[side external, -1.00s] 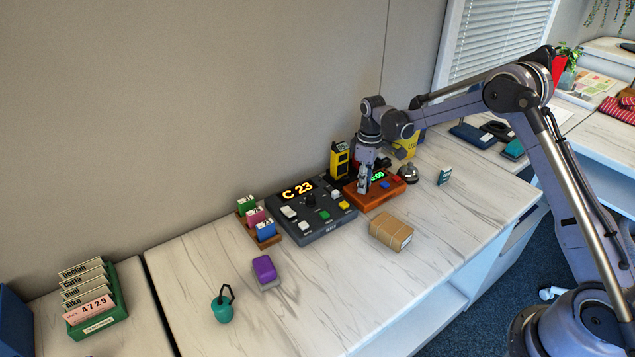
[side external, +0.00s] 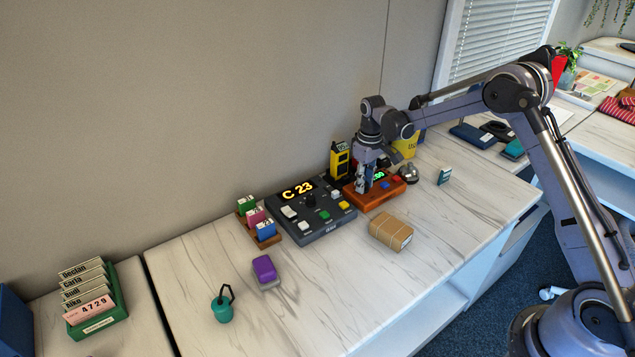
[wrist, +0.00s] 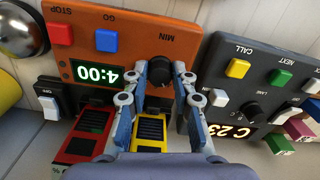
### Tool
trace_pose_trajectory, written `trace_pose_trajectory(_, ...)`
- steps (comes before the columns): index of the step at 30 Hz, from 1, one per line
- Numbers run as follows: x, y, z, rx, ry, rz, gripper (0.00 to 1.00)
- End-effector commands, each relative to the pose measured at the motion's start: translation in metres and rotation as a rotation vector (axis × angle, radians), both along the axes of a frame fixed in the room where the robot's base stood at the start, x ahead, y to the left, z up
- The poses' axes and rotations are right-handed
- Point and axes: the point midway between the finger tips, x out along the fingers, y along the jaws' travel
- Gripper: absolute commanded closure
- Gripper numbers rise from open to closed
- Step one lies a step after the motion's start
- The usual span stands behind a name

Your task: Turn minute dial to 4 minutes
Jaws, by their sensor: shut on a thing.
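The orange-brown timer box (wrist: 105,22) has a black minute dial (wrist: 160,68) below the word MIN. Its green display (wrist: 95,73), upside down in the wrist view, reads 4:00. My gripper (wrist: 162,82) has its fingers on both sides of the dial and is shut on it. In the side view my gripper (side external: 364,186) points down at the left part of the timer box (side external: 377,199), and hides the dial there.
A grey caller panel (side external: 318,226) showing C 23 stands close on the left. A bell (side external: 408,173) stands to the right, a yellow device (side external: 340,160) behind. A wrapped parcel (side external: 390,230) lies in front.

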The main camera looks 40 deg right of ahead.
Motion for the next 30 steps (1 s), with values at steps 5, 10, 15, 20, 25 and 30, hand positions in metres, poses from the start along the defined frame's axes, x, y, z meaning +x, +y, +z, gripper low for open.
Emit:
trace_pose_trajectory(5, 0.001, 0.0, -0.001, 0.001, -0.003, 0.001, 0.51)
trace_pose_trajectory(10, 0.001, 0.0, 0.0, 0.0, -0.002, 0.001, 0.51)
trace_pose_trajectory(15, 0.0, 0.0, 0.002, 0.0, -0.001, 0.001, 0.51)
trace_pose_trajectory(20, 0.0, 0.0, 0.019, 0.0, -0.001, 0.001, 0.51)
trace_pose_trajectory(25, 0.0, 0.0, 0.052, 0.0, -0.001, 0.001, 0.51)
trace_pose_trajectory(30, 0.0, 0.0, 0.085, 0.0, -0.002, 0.001, 0.51)
